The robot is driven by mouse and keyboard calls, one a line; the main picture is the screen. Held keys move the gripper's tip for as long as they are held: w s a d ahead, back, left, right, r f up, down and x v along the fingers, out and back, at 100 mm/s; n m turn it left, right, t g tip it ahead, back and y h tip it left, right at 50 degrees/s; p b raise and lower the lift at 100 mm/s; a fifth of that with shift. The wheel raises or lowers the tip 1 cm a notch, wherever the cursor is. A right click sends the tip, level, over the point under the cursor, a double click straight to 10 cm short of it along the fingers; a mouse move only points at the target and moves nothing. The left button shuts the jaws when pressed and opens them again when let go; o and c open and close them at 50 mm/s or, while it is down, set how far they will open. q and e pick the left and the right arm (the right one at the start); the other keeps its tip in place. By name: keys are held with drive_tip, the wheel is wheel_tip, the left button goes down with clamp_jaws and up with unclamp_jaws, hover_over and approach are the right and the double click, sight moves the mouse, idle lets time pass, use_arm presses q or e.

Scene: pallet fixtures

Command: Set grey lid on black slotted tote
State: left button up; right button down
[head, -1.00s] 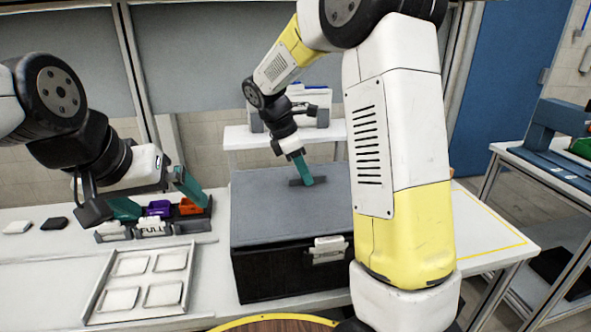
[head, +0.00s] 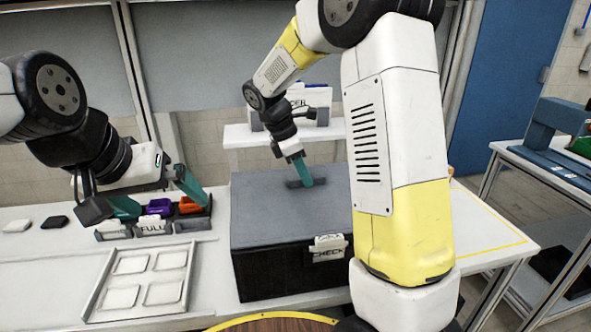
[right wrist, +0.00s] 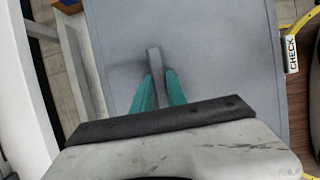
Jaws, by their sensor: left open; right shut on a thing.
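The grey lid (head: 262,205) lies flat over the top of the black tote (head: 275,278), its edges roughly in line with the tote's walls. Whether it is fully seated all round cannot be told, as my right arm hides the right side. My right gripper (head: 304,180) is shut on the lid's dark bar handle; in the right wrist view, the handle (right wrist: 153,60) shows between the teal fingers above the grey lid surface (right wrist: 210,60). The tote's slots cannot be made out. My left gripper (head: 160,200) is open and empty, left of the tote.
A rack of small coloured bins (head: 160,226) stands by my left gripper. A white tray with square pads (head: 103,290) lies in front of it. A tag reading CHECK (head: 328,248) hangs on the tote's front. A white shelf (head: 240,136) stands behind. A yellow-outlined area (head: 485,238) at right looks clear.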

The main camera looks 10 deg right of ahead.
drive_tip(key=shift+f, duration=0.2)
idle(0.3)
drive_tip(key=c, duration=1.3)
unclamp_jaws()
drive_tip(key=shift+o, duration=0.2)
drive_tip(key=v, duration=0.7)
drive_tip(key=shift+f, duration=0.1)
drive_tip(key=shift+a+r, duration=0.2)
drive_tip(key=shift+r, duration=0.25)
drive_tip(key=shift+s, duration=0.1)
